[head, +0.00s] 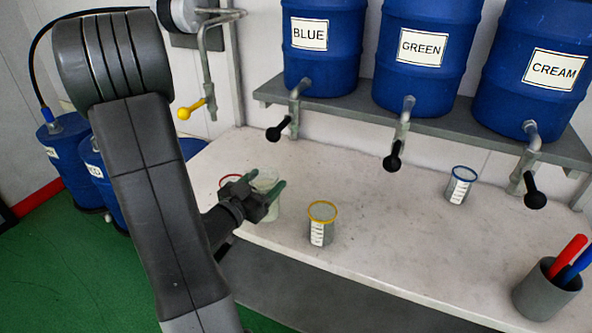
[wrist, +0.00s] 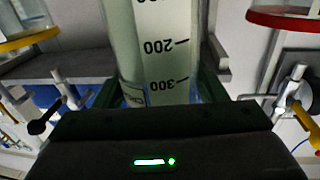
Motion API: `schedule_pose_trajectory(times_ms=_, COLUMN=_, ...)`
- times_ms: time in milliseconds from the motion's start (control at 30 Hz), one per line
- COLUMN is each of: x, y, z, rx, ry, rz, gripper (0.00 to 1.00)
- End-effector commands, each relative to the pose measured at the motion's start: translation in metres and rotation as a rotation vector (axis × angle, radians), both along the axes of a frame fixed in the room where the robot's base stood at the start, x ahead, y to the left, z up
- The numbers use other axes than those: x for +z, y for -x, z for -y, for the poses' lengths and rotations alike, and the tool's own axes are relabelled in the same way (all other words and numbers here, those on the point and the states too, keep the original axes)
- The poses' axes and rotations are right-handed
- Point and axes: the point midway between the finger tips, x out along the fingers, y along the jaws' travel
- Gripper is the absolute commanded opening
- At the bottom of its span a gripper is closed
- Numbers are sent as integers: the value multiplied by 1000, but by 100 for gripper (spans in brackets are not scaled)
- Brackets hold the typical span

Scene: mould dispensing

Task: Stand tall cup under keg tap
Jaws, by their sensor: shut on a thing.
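A tall clear cup (head: 267,208) with a pale rim stands upright in my gripper (head: 262,191), at the counter's left part. My gripper is shut on its side. In the wrist view, the tall cup (wrist: 160,40) fills the middle between the fingers (wrist: 160,92), its 200 and 300 marks showing. I cannot tell whether its base touches the counter. Keg taps hang below the BLUE keg (head: 294,105), the GREEN keg (head: 401,125) and the CREAM keg (head: 531,150), each with a black handle. No cup stands directly under them.
A yellow-rimmed cup (head: 318,233) stands just right of my gripper. A red-rimmed cup (head: 229,181) is partly hidden behind it. A blue-rimmed cup (head: 459,190) stands near the CREAM tap. A grey pen holder (head: 540,295) is at the front right. The middle of the counter (head: 400,230) is clear.

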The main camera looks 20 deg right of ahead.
Motion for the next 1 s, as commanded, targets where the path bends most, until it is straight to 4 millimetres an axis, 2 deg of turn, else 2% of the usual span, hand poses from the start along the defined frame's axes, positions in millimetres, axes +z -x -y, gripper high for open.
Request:
schedule_pose_trajectory(times_ms=300, x=2, y=-40, z=65, rx=-6, ry=2, rz=2, gripper=12)
schedule_pose_trajectory(times_ms=500, x=2, y=-62, z=98, rx=-3, ry=2, rz=1, gripper=12)
schedule_pose_trajectory(times_ms=767, x=2, y=-75, z=117, rx=-2, ry=2, rz=2, gripper=12)
schedule_pose_trajectory(times_ms=1000, x=-30, y=-76, z=117, rx=0, ry=2, rz=-3, gripper=12)
